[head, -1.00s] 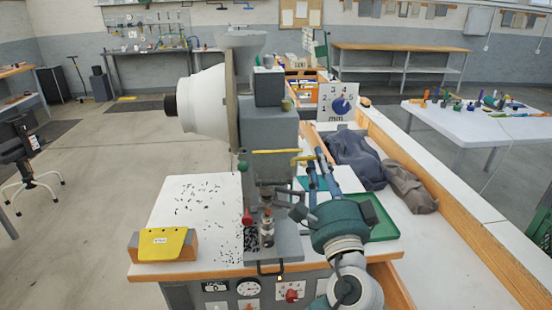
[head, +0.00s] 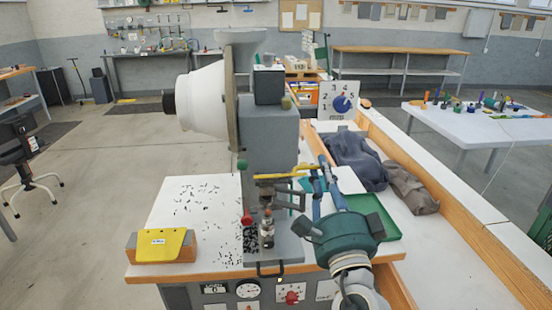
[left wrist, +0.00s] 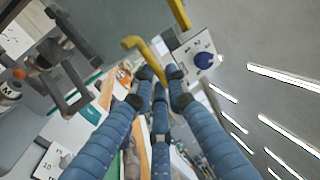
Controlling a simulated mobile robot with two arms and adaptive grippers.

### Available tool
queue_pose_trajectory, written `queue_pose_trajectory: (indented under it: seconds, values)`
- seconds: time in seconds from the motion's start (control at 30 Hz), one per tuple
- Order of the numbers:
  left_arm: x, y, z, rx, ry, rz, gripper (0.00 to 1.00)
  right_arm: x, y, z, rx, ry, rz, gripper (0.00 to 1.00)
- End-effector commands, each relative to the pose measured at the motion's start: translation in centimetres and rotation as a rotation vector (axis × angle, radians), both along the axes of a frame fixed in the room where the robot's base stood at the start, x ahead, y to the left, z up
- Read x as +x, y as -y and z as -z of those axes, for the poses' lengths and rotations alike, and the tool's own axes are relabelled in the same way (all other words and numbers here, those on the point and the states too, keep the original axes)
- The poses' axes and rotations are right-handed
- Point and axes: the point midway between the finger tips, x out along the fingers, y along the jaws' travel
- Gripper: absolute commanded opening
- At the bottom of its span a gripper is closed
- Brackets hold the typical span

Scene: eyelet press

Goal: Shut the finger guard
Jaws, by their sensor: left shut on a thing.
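The finger guard shows as a yellow bar (head: 281,176) with a bent end, across the front of the grey press (head: 270,133), above the tooling (head: 267,228). In the left wrist view the yellow bar (left wrist: 136,43) runs in to my fingertips. My left gripper (head: 321,172) has its blue fingers shut on the bar's bent right end; it also shows in the left wrist view (left wrist: 160,78). The fingers partly hide that end. A dark bracket (head: 292,198) stands out below the bar, to the right of the tooling. My right gripper is not in view.
A white worktop (head: 200,205) with scattered black bits lies left of the press, with a yellow piece on a wooden block (head: 165,246). A green tray (head: 377,213) lies right of the press, partly behind my gripper.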

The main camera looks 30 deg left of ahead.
Motion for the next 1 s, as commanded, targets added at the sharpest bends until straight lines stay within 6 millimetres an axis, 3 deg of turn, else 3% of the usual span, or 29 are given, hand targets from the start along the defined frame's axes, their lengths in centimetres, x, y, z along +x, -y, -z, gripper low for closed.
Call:
queue_pose_trajectory:
  seconds: [0.4, 0.7, 1.0]
  values:
    - [-0.8, 0.7, 0.0, 0.005, 0.011, 0.006, 0.06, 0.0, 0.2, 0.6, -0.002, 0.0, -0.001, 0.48]
    - [-1.7, 1.3, 1.6, 0.004, 0.01, 0.006, 0.07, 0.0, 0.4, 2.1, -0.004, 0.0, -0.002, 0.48]
    - [-1.8, 1.3, 1.5, 0.004, 0.008, 0.005, 0.07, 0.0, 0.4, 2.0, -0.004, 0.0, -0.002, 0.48]
